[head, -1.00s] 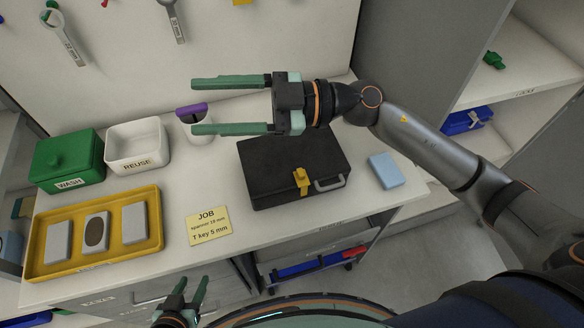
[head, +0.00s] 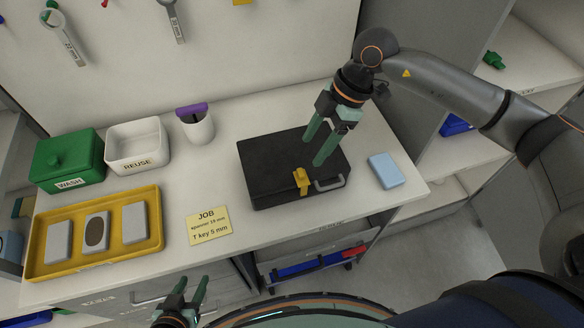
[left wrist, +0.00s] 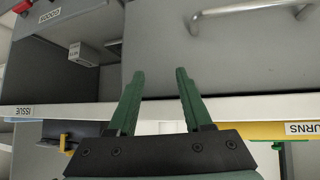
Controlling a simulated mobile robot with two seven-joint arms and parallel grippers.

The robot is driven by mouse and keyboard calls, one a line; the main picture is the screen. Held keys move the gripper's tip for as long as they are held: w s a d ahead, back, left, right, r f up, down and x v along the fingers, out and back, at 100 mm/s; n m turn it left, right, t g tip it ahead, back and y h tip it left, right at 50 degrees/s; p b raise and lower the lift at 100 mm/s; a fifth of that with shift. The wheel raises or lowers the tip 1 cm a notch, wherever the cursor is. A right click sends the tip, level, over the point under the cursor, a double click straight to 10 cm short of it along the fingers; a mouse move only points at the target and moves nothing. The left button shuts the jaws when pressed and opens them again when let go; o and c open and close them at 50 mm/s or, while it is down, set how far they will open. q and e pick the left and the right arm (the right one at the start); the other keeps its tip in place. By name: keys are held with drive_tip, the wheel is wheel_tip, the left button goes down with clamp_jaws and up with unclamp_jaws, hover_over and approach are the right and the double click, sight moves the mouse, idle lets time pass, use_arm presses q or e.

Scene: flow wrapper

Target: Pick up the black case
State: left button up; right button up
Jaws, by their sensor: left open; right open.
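The black case (head: 275,174) lies flat and closed on the white worktop, with a yellow latch (head: 301,180) and a grey handle (head: 329,183) on its front side. My right gripper (head: 314,153) is open and points down over the right part of the case. Its green fingers hide part of the lid; I cannot tell if they touch it. My left gripper (head: 191,290) is open and empty, low in front of the worktop's front edge. Its open fingers also show in the left wrist view (left wrist: 155,100), facing the grey drawer fronts.
A light blue block (head: 386,170) lies just right of the case. A job note (head: 209,225), a yellow tray (head: 97,257) with grey blocks, a green WASH box (head: 68,160), a white REUSE bin (head: 137,147) and a white cup (head: 198,128) stand to the left.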

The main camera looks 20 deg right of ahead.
sight(301, 172)
drive_tip(key=shift+x, duration=1.1)
drive_tip(key=b+x, duration=0.3)
drive_tip(key=x, duration=0.1)
drive_tip(key=shift+s+d+f+b, duration=0.2)
drive_tip(key=shift+s+d+b, duration=0.05)
drive_tip(key=shift+b, duration=0.05)
drive_tip(key=shift+a+f+b, duration=0.25)
drive_tip(key=shift+f+b, duration=0.05)
drive_tip(key=shift+r, duration=0.1)
clamp_jaws()
